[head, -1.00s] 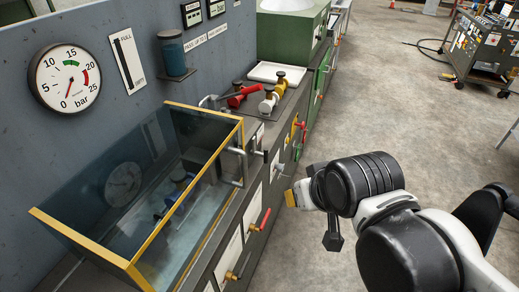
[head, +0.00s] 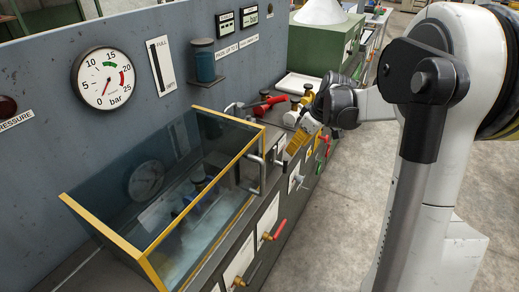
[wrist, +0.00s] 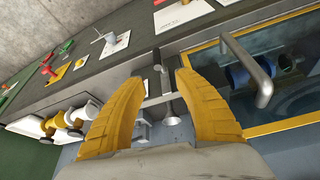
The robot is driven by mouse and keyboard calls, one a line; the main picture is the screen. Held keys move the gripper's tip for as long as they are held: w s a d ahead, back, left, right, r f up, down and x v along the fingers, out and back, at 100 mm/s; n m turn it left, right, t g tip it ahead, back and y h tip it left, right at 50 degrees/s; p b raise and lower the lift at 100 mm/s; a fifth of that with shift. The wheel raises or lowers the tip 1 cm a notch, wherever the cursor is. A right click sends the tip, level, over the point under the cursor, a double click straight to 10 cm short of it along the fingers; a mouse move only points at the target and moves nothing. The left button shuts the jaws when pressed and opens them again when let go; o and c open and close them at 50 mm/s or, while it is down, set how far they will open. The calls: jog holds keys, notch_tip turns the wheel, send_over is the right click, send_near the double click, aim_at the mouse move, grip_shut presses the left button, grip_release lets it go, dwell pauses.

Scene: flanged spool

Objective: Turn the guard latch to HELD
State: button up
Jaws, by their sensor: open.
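The clear guard (head: 200,190) with yellow edges stands shut over the bench, with its grey bar handle (head: 263,172) at the right end. What looks like the guard latch, a small dark lever with a pale plate, is beside that handle (wrist: 250,65); the lever (wrist: 157,62) shows between my fingertips in the wrist view. My gripper (head: 297,142) has yellow fingers, spread open (wrist: 157,75) on either side of the lever, apparently not touching it. In the head view my gripper partly hides the latch area. I cannot read any HELD mark.
A gauge (head: 103,78) is on the grey wall panel. The floor to the right is open.

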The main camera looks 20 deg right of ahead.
aim_at(285, 163)
jog(key=b+x, duration=0.3)
jog(key=x, duration=0.8)
jog(key=shift+w+d+f+b, duration=0.1)
jog(key=shift+w+f+b, duration=0.15)
jog(key=shift+b, duration=0.15)
grip_shut()
